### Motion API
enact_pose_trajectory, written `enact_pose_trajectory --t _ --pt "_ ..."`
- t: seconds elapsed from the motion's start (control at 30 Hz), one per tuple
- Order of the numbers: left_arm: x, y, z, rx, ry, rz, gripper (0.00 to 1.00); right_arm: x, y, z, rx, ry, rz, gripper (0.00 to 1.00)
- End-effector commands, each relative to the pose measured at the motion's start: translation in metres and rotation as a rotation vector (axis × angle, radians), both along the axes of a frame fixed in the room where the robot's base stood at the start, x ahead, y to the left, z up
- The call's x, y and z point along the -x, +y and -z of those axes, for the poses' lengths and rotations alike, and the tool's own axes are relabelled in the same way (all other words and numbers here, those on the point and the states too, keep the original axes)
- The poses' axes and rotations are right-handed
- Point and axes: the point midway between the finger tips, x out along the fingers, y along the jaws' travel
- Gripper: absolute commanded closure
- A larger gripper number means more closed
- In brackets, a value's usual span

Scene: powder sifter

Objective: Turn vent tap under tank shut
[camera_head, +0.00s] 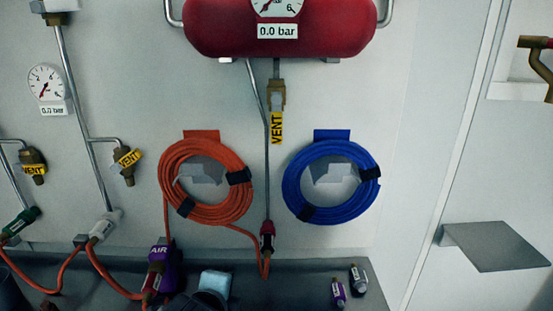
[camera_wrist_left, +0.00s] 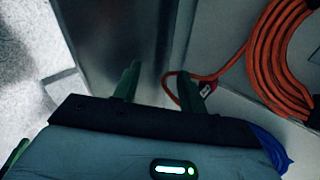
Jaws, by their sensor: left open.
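The vent tap (camera_head: 276,95) is a brass fitting under the red tank (camera_head: 270,38), at the upper middle of the head view. Its yellow lever (camera_head: 277,128), marked VENT, hangs straight down beside a thin grey pipe. The label under the tank's gauge reads 0.0 bar. My left gripper (camera_wrist_left: 158,84) shows in the left wrist view, with its two dark green fingers apart and nothing seen between them. The tap is not visible in the wrist view.
An orange hose coil (camera_head: 205,182) and a blue hose coil (camera_head: 331,184) hang below the tank. Two more VENT taps (camera_head: 127,160) (camera_head: 34,164) are at left. A grey shelf (camera_head: 495,246) juts out at right.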

Motion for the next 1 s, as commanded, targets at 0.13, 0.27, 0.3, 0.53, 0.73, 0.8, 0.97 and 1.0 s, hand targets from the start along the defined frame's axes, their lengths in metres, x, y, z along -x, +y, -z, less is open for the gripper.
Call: enact_pose_trajectory --t 0.13,0.27,0.3,0.53,0.73,0.8,0.97,1.0 --pt "-0.033 -0.025 -0.066 -0.255 -0.171 0.173 0.58 -0.001 0.0 0.0 0.0 -0.001 0.001 0.49" --pt "-0.052 -0.046 -0.123 -0.507 -0.31 0.293 0.58 -0.001 -0.002 -0.001 0.003 -0.003 0.001 0.49" --pt "-0.056 -0.052 -0.141 -0.589 -0.351 0.323 0.58 -0.002 -0.002 -0.001 0.003 -0.003 0.001 0.49" --pt "-0.067 -0.081 -0.237 -1.064 -0.542 0.426 0.58 -0.002 -0.002 -0.001 0.004 -0.004 0.001 0.49" --pt "-0.065 -0.095 -0.284 -1.324 -0.611 0.439 0.58 -0.003 -0.003 -0.001 0.006 -0.005 0.0 0.49" --pt "-0.065 -0.097 -0.291 -1.364 -0.619 0.441 0.58 -0.003 -0.003 -0.001 0.006 -0.005 0.0 0.49" --pt "-0.064 -0.098 -0.293 -1.385 -0.622 0.442 0.58 -0.003 -0.003 -0.001 0.005 -0.006 0.0 0.49" --pt "-0.065 -0.098 -0.293 -1.384 -0.622 0.442 0.58 -0.003 -0.003 -0.001 0.005 -0.006 0.0 0.49"
